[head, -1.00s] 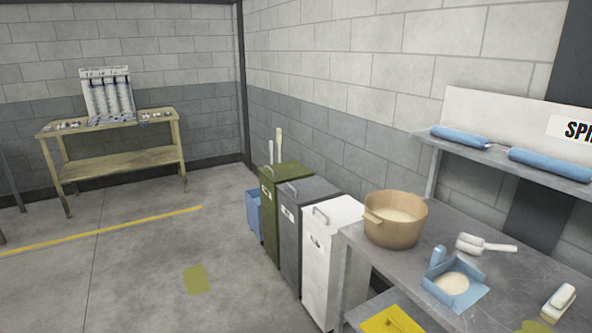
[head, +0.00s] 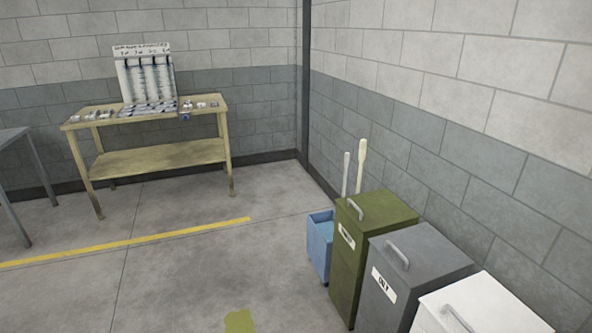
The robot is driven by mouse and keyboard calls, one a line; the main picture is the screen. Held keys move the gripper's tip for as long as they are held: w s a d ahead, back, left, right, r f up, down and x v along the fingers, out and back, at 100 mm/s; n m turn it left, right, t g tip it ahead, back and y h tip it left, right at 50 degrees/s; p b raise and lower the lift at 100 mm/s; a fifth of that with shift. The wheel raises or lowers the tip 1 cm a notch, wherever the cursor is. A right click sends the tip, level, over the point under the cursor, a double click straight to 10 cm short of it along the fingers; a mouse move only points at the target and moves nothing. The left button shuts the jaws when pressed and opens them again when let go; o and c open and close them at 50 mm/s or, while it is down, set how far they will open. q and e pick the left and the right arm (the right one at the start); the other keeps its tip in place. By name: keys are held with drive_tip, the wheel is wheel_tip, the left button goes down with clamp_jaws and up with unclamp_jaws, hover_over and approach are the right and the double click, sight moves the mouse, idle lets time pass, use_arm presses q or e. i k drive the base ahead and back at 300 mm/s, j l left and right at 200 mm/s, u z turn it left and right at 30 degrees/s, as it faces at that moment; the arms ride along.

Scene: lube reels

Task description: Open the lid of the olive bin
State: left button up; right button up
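The olive bin (head: 347,268) stands against the right wall, between a blue bin and a grey bin. Its olive lid (head: 385,216) lies flat and closed on top, with a light metal handle (head: 355,209) near its left edge. A white label is on its front; I cannot read it. Neither of my grippers shows in the head view.
The grey bin (head: 400,300) and the white bin (head: 480,303) stand in a row nearer to me. A small blue bin (head: 319,247) is beyond, with two pale upright handles behind. A wooden table (head: 150,158) stands at the back.

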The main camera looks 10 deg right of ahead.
sight(375, 210)
drive_tip(key=i+j, duration=0.1)
drive_tip(key=i, duration=1.3)
